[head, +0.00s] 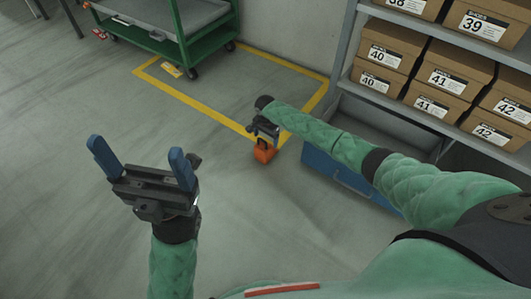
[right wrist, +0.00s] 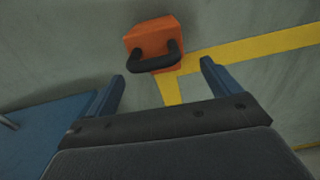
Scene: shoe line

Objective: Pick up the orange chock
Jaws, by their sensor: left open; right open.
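The orange chock (head: 264,153) sits on the floor by the near corner of the yellow floor marking, below my right gripper (head: 264,130) in the head view. In the right wrist view the orange chock (right wrist: 151,38) has a black looped handle (right wrist: 155,58) toward me. It lies beyond the open fingers of my right gripper (right wrist: 161,72), roughly in line with the gap between them, apart from both. My left gripper (head: 140,160) is open and empty, raised above the floor at left, its blue fingers pointing up.
A blue drawer (head: 345,182) stands low under the shelf, close to my right arm. The shelf holds several shoe boxes (head: 455,75). A green trolley (head: 190,40) stands at the back, by yellow floor tape (head: 215,114). The floor at left is mostly clear.

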